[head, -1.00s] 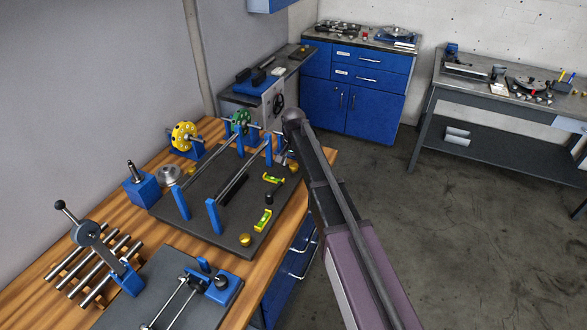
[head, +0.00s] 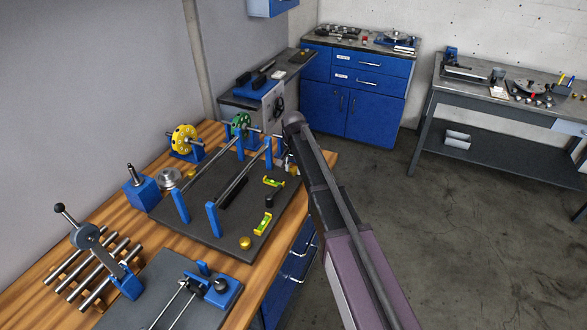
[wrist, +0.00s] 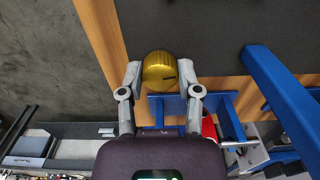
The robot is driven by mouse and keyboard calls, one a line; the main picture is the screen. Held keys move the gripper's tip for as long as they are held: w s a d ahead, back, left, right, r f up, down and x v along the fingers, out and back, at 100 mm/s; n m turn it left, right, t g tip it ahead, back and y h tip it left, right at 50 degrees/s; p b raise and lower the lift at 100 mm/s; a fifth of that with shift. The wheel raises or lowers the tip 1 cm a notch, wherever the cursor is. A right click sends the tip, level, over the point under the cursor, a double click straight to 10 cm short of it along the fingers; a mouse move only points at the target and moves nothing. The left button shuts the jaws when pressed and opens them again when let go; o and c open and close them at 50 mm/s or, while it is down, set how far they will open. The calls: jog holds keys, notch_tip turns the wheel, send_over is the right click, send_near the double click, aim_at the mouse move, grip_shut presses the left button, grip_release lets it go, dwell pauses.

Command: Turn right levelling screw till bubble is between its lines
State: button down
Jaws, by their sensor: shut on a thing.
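My gripper (wrist: 159,73) is shut on a round brass levelling screw (wrist: 158,66) in the wrist view, one finger on each side. The screw head carries a short dark mark near its right edge. In the head view my gripper is at the far right corner of the dark base plate (head: 205,235), largely hidden behind my arm. Two yellow-green spirit levels, one toward the back (head: 273,182) and one nearer the front (head: 262,223), lie on the plate. Their bubbles are too small to read. Another brass screw (head: 245,243) stands at the plate's front corner.
Blue posts (head: 213,219) and steel rails stand on the plate left of the levels. A small black knob (head: 269,201) is between the levels. A yellow disc (head: 184,139) and a lever tool (head: 86,237) are on the wooden bench. The floor to the right is clear.

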jog(key=shift+n, duration=0.3)
jog(key=shift+n, duration=3.1)
jog(key=shift+c, duration=1.5)
grip_release()
jog(key=shift+m, duration=0.3)
